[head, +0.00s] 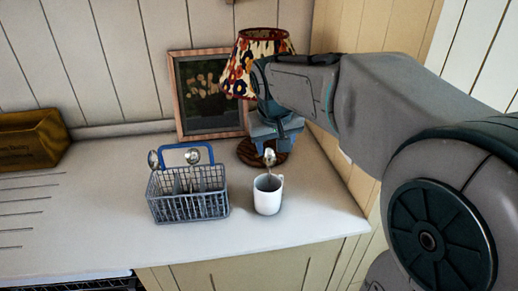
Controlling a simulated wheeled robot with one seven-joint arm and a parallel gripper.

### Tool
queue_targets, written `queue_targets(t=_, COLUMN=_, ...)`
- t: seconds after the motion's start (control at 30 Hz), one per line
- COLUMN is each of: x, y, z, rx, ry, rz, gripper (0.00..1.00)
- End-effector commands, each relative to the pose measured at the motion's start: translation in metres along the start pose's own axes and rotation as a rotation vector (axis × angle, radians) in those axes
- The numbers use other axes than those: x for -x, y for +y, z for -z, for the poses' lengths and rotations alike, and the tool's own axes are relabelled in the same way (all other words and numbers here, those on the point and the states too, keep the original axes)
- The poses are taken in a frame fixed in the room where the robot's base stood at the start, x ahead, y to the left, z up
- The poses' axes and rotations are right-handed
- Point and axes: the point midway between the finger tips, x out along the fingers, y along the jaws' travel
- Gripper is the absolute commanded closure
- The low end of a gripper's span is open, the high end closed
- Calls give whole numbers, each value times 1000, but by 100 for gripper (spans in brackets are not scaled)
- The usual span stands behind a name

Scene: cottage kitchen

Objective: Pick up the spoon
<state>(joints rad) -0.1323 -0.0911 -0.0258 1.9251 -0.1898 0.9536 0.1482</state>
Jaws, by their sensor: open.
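A metal spoon (270,157) stands in the white mug (268,201), bowl end up, its handle running down into the mug. Two more spoon-like round metal heads, one at the left (153,159) and one under the handle (192,156), stick up from the wire basket (188,206) with a blue handle. My gripper (272,142) is open above and slightly behind the mug spoon in the picture, in front of the lamp. Its fingertips are small and partly unclear. I cannot tell whether they touch the spoon.
A lamp with a flowered shade (262,42) stands behind my gripper. A framed picture (208,100) leans on the wall. A wooden box (32,140) is at the far left. The counter (90,225) is clear left of the basket.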

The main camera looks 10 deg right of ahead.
Motion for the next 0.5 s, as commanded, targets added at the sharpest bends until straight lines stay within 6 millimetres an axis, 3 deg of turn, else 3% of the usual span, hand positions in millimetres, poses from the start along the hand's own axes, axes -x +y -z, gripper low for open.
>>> queue_targets(t=0.1, x=3, y=-2, z=24, rx=4, ry=15, rz=-13, gripper=45)
queue_targets(t=0.23, x=-8, y=-2, z=31, rx=6, ry=19, rz=-20, gripper=45)
queue_targets(t=0.5, x=-61, y=0, z=31, rx=4, ry=16, rz=-20, gripper=45)
